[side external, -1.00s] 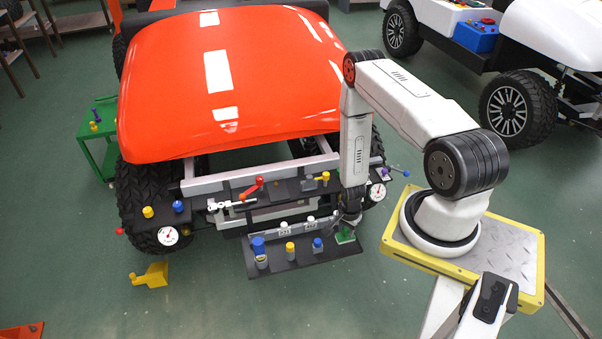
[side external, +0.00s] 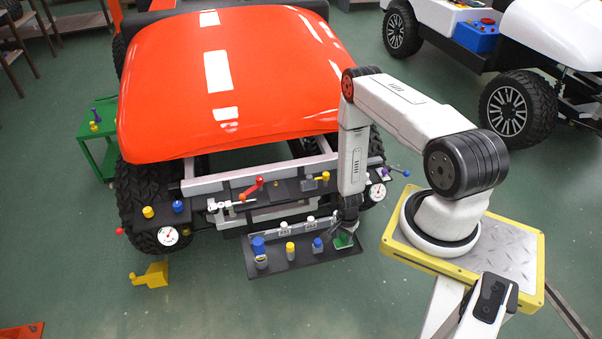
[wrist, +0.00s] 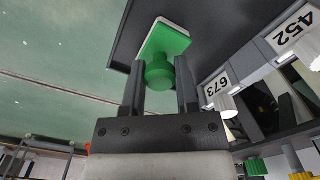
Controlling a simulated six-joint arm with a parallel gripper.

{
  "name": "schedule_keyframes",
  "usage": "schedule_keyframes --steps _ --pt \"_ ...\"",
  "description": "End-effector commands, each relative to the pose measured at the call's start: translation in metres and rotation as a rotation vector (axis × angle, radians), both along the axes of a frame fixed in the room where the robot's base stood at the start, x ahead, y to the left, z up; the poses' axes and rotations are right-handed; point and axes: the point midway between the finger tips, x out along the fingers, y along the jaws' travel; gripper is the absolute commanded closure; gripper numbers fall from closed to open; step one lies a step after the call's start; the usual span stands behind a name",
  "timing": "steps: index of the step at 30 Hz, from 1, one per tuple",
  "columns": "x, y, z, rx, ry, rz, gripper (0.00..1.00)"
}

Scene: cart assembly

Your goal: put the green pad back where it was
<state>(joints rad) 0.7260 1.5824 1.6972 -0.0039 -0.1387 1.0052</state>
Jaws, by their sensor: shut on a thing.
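The green pad (side external: 345,242) is at the right end of the dark tray in front of the cart, under my gripper (side external: 345,229). In the wrist view the pad (wrist: 168,38) is a green square with a pale edge layer and a round green knob (wrist: 159,73). My gripper (wrist: 160,88) is shut on the knob, a finger on each side. The pad overlaps the edge of the dark tray (wrist: 125,35) in that view. I cannot tell whether its underside touches the tray.
The tray (side external: 290,264) also holds a blue-topped cylinder (side external: 259,250), a yellow-topped peg (side external: 290,251) and a blue-topped peg (side external: 317,248). White-capped posts and number tags (wrist: 216,86) line its back edge. The cart's front shelf (side external: 290,190) stands behind.

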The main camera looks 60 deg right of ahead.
Motion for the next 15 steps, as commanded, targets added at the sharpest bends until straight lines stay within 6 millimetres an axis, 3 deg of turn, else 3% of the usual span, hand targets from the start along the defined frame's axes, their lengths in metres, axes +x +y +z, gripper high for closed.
schedule_keyframes --steps 2,3,6,15 --pt "-0.0003 0.0002 -0.0020 0.000 0.001 0.000 1.00" --pt "-0.0003 0.0002 -0.0019 0.000 0.001 0.000 0.52" --pt "-0.0002 0.0001 -0.0017 0.000 0.001 0.000 0.27" --pt "-0.0001 0.0001 -0.0015 0.000 0.000 0.000 0.27"
